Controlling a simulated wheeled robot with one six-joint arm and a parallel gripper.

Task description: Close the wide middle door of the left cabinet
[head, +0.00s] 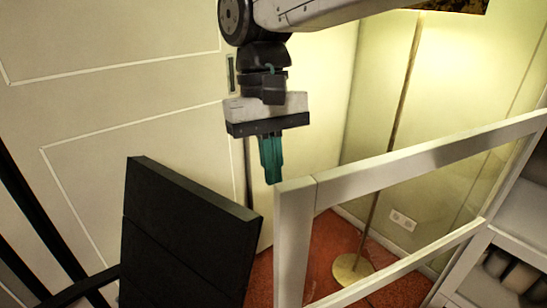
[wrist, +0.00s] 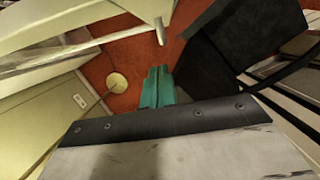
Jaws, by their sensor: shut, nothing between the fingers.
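The wide door (head: 295,235) is a white frame around a clear pane. In the head view it stands open, reaching from the cabinet (head: 462,285) at the right edge towards the middle. My gripper (head: 272,182) has teal fingers pointing down, shut and empty. In the picture the fingertips are just left of and above the door's free upper corner; I cannot tell whether they touch it. In the wrist view the shut fingers (wrist: 157,72) are over the red floor, with the pale door frame (wrist: 75,40) at upper left.
A black chair (head: 185,235) stands left of the door's free edge. A floor lamp with a round brass base (head: 352,268) stands behind the door pane. A panelled cream room door (head: 130,95) fills the left background. Red floor shows between chair and lamp.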

